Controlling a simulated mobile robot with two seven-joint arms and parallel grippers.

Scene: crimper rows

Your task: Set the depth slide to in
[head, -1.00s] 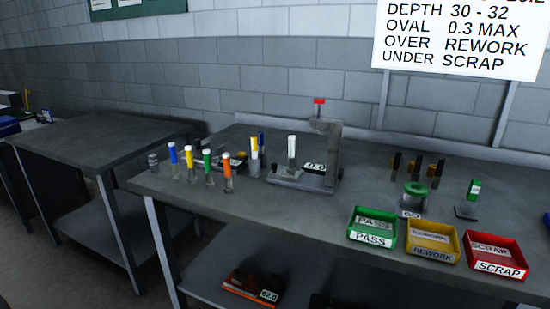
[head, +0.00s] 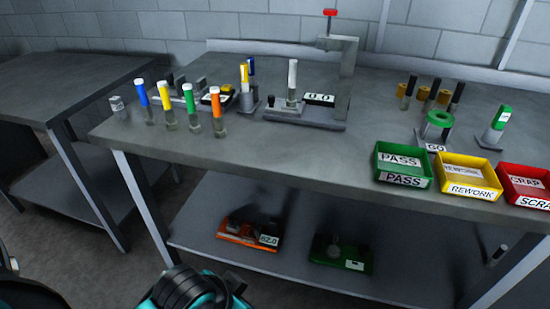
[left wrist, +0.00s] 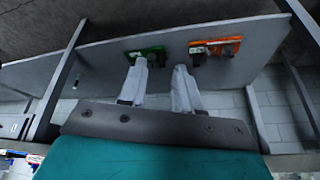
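No part marked as the depth slide can be made out. On the bench stands a grey gauge fixture (head: 345,75) with an upright column, a red top and a display (head: 319,99) reading 0.0. A white-topped post (head: 292,80) stands on its base. A smaller dark device (head: 213,96) with a light display sits to its left, partly hidden by tubes. My left gripper (left wrist: 160,64) is open and empty in the left wrist view, with the lower shelf's devices beyond its fingers. My right gripper is not in view.
Capped tubes (head: 193,112) stand at the bench's left front. Green PASS (head: 402,182), yellow REWORK (head: 467,190) and red SCRAP (head: 523,201) trays line the right front. An orange device (head: 235,238) and a green device (head: 340,262) sit on the lower shelf. The front middle is clear.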

